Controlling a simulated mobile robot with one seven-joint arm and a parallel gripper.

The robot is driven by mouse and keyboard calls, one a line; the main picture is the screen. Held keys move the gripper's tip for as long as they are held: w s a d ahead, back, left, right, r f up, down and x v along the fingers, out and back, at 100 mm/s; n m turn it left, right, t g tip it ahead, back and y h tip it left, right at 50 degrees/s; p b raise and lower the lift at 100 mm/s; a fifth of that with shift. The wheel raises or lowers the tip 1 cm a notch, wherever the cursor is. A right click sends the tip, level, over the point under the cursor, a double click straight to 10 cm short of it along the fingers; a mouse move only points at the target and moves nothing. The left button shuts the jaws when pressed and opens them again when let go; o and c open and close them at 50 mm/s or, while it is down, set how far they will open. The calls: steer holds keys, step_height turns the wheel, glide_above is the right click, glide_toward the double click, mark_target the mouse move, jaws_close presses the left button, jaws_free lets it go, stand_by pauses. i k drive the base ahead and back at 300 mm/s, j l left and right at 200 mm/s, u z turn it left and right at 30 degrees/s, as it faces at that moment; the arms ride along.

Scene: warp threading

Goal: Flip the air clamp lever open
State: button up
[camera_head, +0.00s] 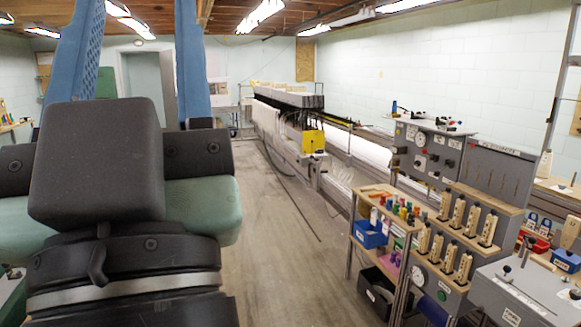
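I cannot tell for sure which part is the air clamp lever. A grey control cabinet (427,157) with dials, knobs and small labels stands at the right. In front of it, several cream upright pieces with dark details (457,214) are mounted in rows on wood-topped grey stands. A round gauge (418,276) sits on the lower stand. A grey box (525,292) at the bottom right has a thin dark rod (525,251) rising from its top. The labels are too small to read. My gripper is not in view.
A wooden rack (382,189) holds coloured spools (404,209), a blue bin (369,233) and a black bin (380,290). A long machine with a yellow box (313,141) runs back along the room. The grey floor (285,255) between is mostly clear. Large close shapes block the left.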

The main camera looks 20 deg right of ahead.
mark_target(437, 173)
steer(key=i+l+z, duration=0.15)
steer(key=z, duration=0.25)
steer(key=i+l+z, duration=0.1)
steer(key=z, duration=0.35)
steer(key=i+z, duration=0.25)
steer(key=z, duration=0.15)
steer(key=i+j+z, duration=0.1)
steer(key=i, duration=0.4)
steer(key=i+j+z, duration=0.15)
steer(key=i, duration=0.35)
